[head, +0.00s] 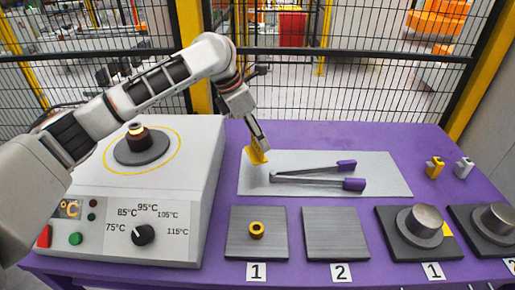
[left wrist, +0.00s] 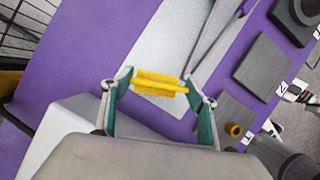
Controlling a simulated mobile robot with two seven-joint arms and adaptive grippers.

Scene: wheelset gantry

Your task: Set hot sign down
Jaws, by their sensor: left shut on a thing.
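My left gripper (head: 262,144) is shut on a small yellow sign (head: 255,155) at the left end of a light grey mat (head: 385,180) on the purple table. In the left wrist view the sign (left wrist: 160,85) lies across between the green-padded fingers (left wrist: 160,92). In the head view the sign is tilted and its lower edge is close to the mat; I cannot tell whether it touches. My right gripper is not in view.
Tongs with purple tips (head: 320,175) lie on the mat, right of the sign. Dark plates, one with a yellow ring (head: 256,230), line the front edge. A white heater (head: 190,190) with a dial stands left. Small yellow (head: 434,167) and grey (head: 464,167) pieces stand right.

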